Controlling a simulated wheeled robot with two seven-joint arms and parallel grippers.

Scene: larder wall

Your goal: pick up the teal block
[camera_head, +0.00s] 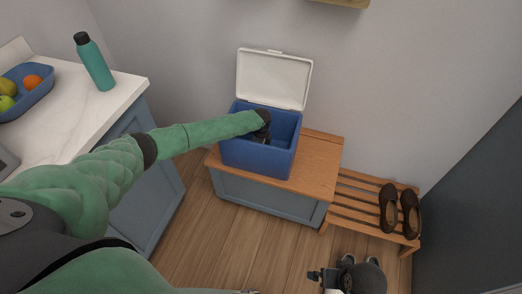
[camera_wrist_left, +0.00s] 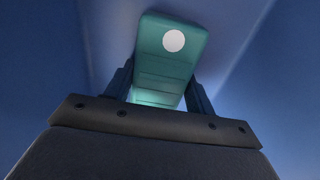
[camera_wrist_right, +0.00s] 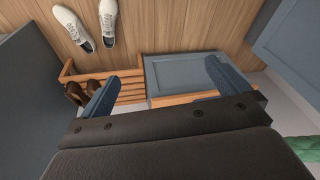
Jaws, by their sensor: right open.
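The teal block (camera_wrist_left: 168,62) shows in the left wrist view, with a white round spot and grooves across its face. My left gripper (camera_wrist_left: 160,92) has one finger against each side of it and looks shut on it. This gripper (camera_head: 262,133) is down inside the open blue cool box (camera_head: 256,157) in the head view. The block is hidden there by my arm and the box. My right gripper (camera_wrist_right: 160,78) is open and empty, away from the box; in the head view it is low, right of centre (camera_head: 322,276).
The box stands on a wood-topped cabinet (camera_head: 318,160), its white lid (camera_head: 273,80) raised behind. A slatted rack (camera_head: 353,208) with brown shoes (camera_head: 390,207) is to the right. A counter (camera_head: 70,105) at left holds a teal bottle (camera_head: 95,63) and fruit tray (camera_head: 28,98).

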